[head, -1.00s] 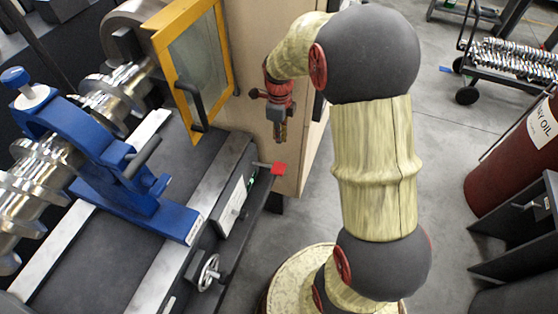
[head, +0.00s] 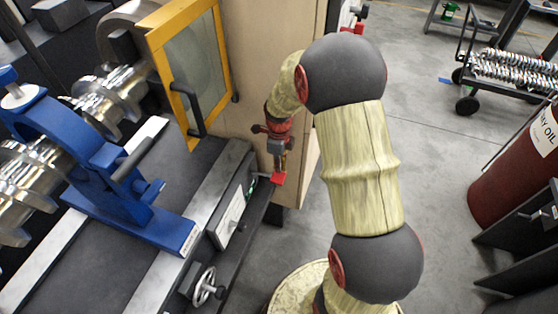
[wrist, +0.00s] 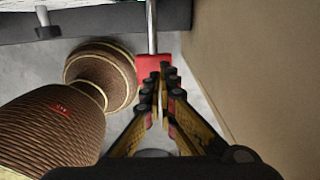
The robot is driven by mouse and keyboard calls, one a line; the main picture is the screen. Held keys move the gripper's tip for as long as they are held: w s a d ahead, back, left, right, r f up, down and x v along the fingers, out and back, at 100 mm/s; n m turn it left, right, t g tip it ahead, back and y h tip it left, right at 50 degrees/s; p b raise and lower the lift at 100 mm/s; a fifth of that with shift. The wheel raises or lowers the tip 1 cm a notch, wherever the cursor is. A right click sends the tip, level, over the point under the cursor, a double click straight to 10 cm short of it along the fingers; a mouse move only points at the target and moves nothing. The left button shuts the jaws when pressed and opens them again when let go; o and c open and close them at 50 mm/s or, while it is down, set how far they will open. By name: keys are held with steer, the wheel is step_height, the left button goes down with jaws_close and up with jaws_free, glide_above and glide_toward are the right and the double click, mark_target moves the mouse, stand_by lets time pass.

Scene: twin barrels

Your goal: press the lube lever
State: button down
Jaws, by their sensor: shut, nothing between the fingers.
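The lube lever is a metal rod with a red square end (head: 278,179), sticking out from the side of the machine bed. In the wrist view the red end (wrist: 152,64) sits at the top of the rod's near end, right at my fingertips. My gripper (head: 280,168) is shut and empty, pointing down just above the red end in the head view. It also shows in the wrist view (wrist: 160,78), its fingertips overlapping the lower part of the red end. I cannot tell whether they touch.
A wooden panel (head: 265,60) stands close behind my gripper. The machine bed with a blue clamp (head: 110,190), a yellow-framed guard (head: 190,75) and a handwheel (head: 205,292) are to the left. A red oil barrel (head: 505,185) stands right.

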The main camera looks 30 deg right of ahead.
mark_target(284, 176)
steer(key=shift+f, duration=1)
steer(key=shift+s+f, duration=0.15)
steer(key=shift+f, duration=0.1)
steer(key=f, duration=0.2)
steer(key=f+p, duration=0.1)
steer(key=f, duration=0.1)
steer(key=shift+s+d, duration=0.35)
steer(key=shift+d, duration=0.05)
steer(key=shift+s+f, duration=0.2)
steer(key=shift+f, duration=0.2)
steer(key=shift+s+r, duration=0.1)
steer(key=shift+d+r+p, duration=0.1)
steer(key=shift+r+p, duration=0.25)
steer(key=shift+p, duration=0.1)
steer(key=s+d+r+p, duration=0.1)
steer(key=r+p, duration=0.1)
steer(key=r, duration=0.4)
steer(key=s+d+r+p, duration=0.2)
steer(key=r, duration=0.4)
steer(key=shift+s+d+r+p, duration=0.15)
steer(key=shift+s+r+p, duration=0.15)
steer(key=shift+r+p, duration=0.05)
